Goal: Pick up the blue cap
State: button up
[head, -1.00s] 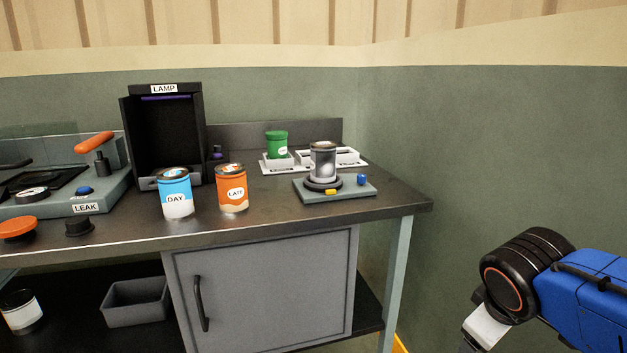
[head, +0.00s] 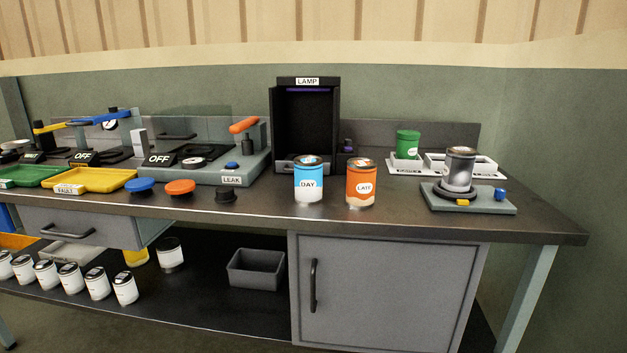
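The blue cap (head: 140,187) is a low round knob-like lid lying on the front part of the bench top in the head view. It sits between the yellow tray and an orange cap (head: 180,188), close to the bench's front edge. A black cap (head: 226,194) lies further right in the same row. Nothing covers the blue cap. My gripper is not in view.
The bench (head: 400,224) carries a leak tester (head: 231,180), a yellow tray (head: 95,181), a DAY can (head: 308,182), a LATE can (head: 361,185) and a lamp box (head: 305,125). An open drawer (head: 85,228) juts out below the left part.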

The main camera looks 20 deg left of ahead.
aim_at(141, 183)
jog(key=k+j+u, duration=0.15)
jog(key=k+u, duration=0.25)
jog(key=k, duration=0.25)
jog(key=u, duration=1.55)
jog(key=i+l, duration=0.45)
jog(key=l, duration=0.15)
jog(key=i+l+u, duration=0.1)
jog(key=i+l, duration=0.35)
jog(key=l, duration=0.1)
